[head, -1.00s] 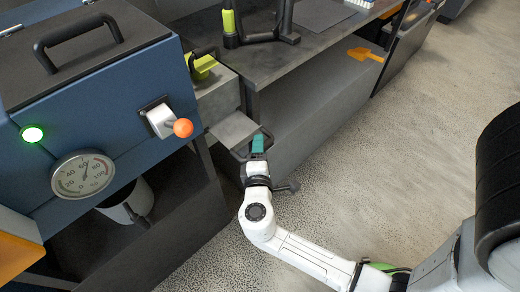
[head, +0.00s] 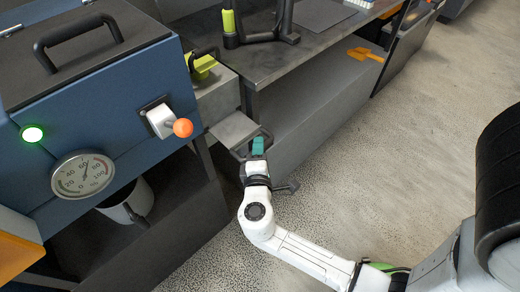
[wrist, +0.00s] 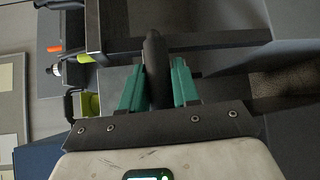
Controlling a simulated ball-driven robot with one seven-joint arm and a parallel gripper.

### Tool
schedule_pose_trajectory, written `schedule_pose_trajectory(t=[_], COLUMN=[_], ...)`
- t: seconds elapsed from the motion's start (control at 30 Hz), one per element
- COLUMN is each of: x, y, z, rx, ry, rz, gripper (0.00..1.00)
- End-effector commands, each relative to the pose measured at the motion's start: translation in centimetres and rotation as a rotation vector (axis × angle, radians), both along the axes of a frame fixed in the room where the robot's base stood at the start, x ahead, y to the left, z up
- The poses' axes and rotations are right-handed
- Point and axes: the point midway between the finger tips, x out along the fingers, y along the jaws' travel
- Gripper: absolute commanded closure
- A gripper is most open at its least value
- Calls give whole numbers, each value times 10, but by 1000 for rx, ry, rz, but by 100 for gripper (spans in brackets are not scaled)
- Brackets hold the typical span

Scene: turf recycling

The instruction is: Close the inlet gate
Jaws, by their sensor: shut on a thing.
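The inlet gate appears to be the flat grey plate (head: 234,130) sticking out from the grey box beside the blue machine, with a dark handle at its outer end. My gripper (head: 257,147) is at this handle, its teal fingers shut on it. In the wrist view, the dark handle bar (wrist: 155,65) runs between the two teal fingers of my gripper (wrist: 158,85). The fingers and the steep angle hide part of the handle in the head view.
The blue machine (head: 105,105) stands left with an orange-knobbed lever (head: 167,121), a dial gauge (head: 83,174) and a lit green lamp (head: 32,134). A grey bench (head: 275,60) runs behind the gate. The speckled floor (head: 370,150) to the right is clear.

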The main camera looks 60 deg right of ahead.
Motion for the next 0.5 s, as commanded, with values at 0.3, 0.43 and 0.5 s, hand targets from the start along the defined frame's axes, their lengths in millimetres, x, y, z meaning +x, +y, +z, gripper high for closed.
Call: schedule_pose_trajectory(t=[0.3,0.43,0.5], x=[60,83,91], y=[-17,-24,-26], z=[-3,-3,-3], rx=[1,1,1], ry=[-5,-3,-3], rz=[-1,0,0], gripper=[100,100,100])
